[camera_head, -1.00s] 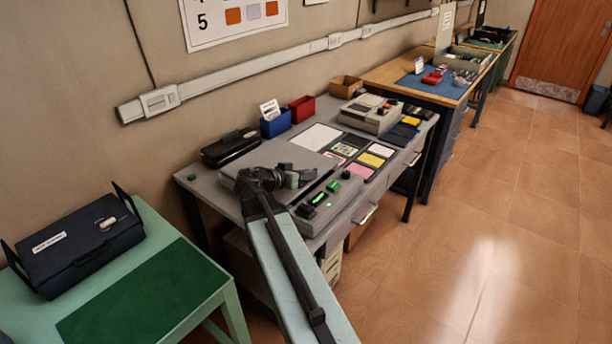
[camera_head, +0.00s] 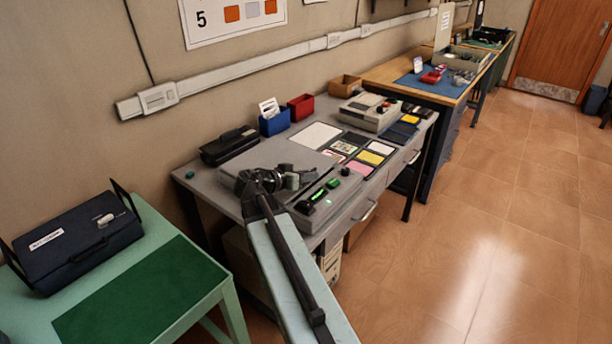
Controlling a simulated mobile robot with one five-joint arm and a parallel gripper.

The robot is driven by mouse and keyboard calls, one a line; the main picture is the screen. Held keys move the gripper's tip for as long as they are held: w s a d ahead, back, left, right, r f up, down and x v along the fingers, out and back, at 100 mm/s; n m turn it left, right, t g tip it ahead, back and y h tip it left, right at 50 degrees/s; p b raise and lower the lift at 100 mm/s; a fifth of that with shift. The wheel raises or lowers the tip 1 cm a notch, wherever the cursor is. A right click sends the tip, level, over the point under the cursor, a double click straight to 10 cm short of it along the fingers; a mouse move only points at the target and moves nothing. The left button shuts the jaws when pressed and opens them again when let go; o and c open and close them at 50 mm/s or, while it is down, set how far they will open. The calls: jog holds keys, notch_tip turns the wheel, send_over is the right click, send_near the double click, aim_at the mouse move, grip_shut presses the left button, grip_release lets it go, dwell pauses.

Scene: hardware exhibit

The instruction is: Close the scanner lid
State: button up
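A grey flatbed scanner (camera_head: 341,198) sits on the front left part of the grey desk, with a control strip of dark and green buttons along its near right side. Its broad grey lid (camera_head: 290,157) looks flat or nearly flat on the body; I cannot tell whether a small gap is left. My arm comes up from the bottom of the view, and my gripper (camera_head: 291,179) is over the near left part of the scanner. The gripper and wrist hide part of the lid's front edge. I cannot tell whether the fingers touch the lid or how far apart they are.
On the grey desk (camera_head: 190,179) are a black device (camera_head: 229,145), a blue bin (camera_head: 275,122), a red bin (camera_head: 301,107), coloured cards (camera_head: 369,157) and a beige machine (camera_head: 371,111). A green table (camera_head: 150,222) with a dark case (camera_head: 72,240) stands left. The floor at right is clear.

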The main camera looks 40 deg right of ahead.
jog(key=shift+f, duration=0.2)
jog(key=p+v, duration=0.3)
jog(key=v, duration=0.5)
jog(key=shift+r, duration=0.15)
